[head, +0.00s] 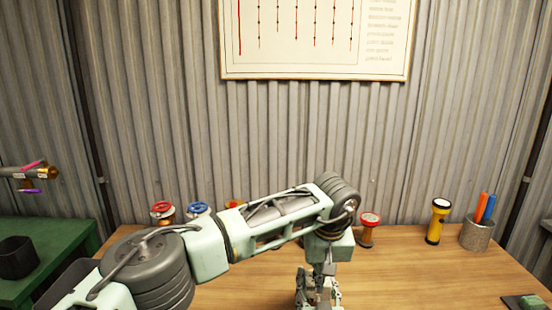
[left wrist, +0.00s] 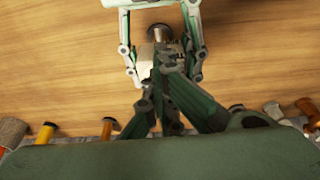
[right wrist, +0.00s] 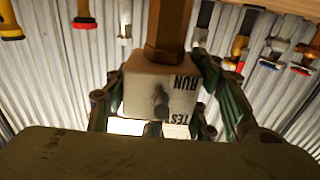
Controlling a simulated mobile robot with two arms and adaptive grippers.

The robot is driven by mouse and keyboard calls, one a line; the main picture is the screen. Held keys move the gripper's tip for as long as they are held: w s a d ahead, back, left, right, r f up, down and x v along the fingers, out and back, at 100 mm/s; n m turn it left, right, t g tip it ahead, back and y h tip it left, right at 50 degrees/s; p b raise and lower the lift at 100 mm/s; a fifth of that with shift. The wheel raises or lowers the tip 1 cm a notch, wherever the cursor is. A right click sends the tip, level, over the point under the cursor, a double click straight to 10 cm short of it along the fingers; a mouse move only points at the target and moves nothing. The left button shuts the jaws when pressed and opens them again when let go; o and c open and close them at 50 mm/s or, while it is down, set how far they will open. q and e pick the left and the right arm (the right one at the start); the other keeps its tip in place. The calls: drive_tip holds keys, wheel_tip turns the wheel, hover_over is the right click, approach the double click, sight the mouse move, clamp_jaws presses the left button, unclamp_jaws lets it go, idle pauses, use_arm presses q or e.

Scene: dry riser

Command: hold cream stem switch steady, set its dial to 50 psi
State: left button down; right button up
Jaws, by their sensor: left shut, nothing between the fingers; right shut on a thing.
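The cream stem switch (right wrist: 142,80) is a pale box on a brown stem (right wrist: 168,25) in the right wrist view. Dark RUN and TEST labels show on it, and a dark blurred shape crosses its face. I see no readable psi marking. My right gripper (right wrist: 165,105) is shut on the box, with a finger on each side. The box (left wrist: 146,52) also shows in the left wrist view, between the right gripper's fingers. My left gripper (left wrist: 163,78) is shut and empty, its tips close to the box; contact is unclear. In the head view the left gripper (head: 325,270) points down and the switch is hidden.
Red-topped (head: 163,211) and blue-topped (head: 198,209) fittings stand behind my left arm. Another red-topped fitting (head: 368,228), a yellow flashlight (head: 437,222) and a marker cup (head: 476,235) stand along the wall. A green block (head: 527,301) lies front right. The table's right middle is clear.

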use_arm(q)
drive_tip(key=shift+w+a+f, duration=0.2)
drive_tip(key=shift+w+a, duration=0.15)
drive_tip(key=shift+a, duration=0.1)
use_arm(e)
drive_tip(key=shift+s+a+r, duration=0.1)
use_arm(q)
drive_tip(key=shift+s, duration=0.45)
drive_tip(key=w+v, duration=0.1)
drive_tip(key=v, duration=0.5)
drive_tip(key=shift+d+r, duration=0.25)
drive_tip(key=shift+w, duration=0.1)
drive_tip(key=shift+d+f, duration=0.15)
drive_tip(key=shift+f, duration=2.9)
